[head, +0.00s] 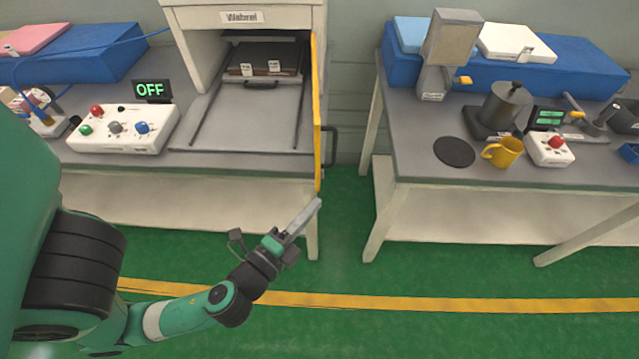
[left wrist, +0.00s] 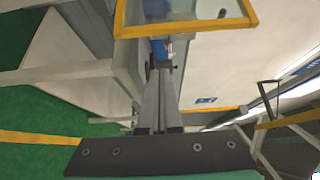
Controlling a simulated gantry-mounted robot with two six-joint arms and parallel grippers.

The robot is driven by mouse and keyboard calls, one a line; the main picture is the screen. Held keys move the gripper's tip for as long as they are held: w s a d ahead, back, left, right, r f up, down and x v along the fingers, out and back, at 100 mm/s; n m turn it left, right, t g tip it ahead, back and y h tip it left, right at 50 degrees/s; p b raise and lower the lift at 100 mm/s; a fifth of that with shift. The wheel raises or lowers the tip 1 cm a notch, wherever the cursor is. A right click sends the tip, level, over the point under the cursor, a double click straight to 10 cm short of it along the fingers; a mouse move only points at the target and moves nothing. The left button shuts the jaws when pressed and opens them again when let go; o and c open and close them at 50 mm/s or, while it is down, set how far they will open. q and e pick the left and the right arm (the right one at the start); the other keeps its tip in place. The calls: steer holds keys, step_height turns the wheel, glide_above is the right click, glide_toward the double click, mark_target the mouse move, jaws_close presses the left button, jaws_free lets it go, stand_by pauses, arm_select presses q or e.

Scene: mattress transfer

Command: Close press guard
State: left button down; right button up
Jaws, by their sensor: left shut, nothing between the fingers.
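The press (head: 243,17) is a white machine at the back of the left bench. Its yellow-edged guard (head: 317,110) stands swung open at the right side, nearly edge-on, with a dark handle (head: 331,146) on its outer right side. My left gripper (head: 318,203) is shut and empty, pointing up and right just below the guard's near lower end. In the left wrist view the guard's yellow frame (left wrist: 185,30) and clear pane lie just beyond the fingertips (left wrist: 161,64). I cannot tell whether they touch. My right gripper is not in view.
A dark tray slides on rails (head: 263,110) inside the open press. A control box (head: 125,128) and an OFF display (head: 152,90) stand left of it. A gap of green floor (head: 345,210) separates this bench from the right bench (head: 415,180), which carries a coffee pot and yellow mug.

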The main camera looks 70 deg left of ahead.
arm_select(q)
steer(key=p+x, duration=0.2)
steer(key=x, duration=0.8)
steer(key=s, duration=0.4)
steer(key=shift+s+a+r, duration=0.1)
steer(key=shift+s+a, duration=0.05)
steer(key=shift+a, duration=0.2)
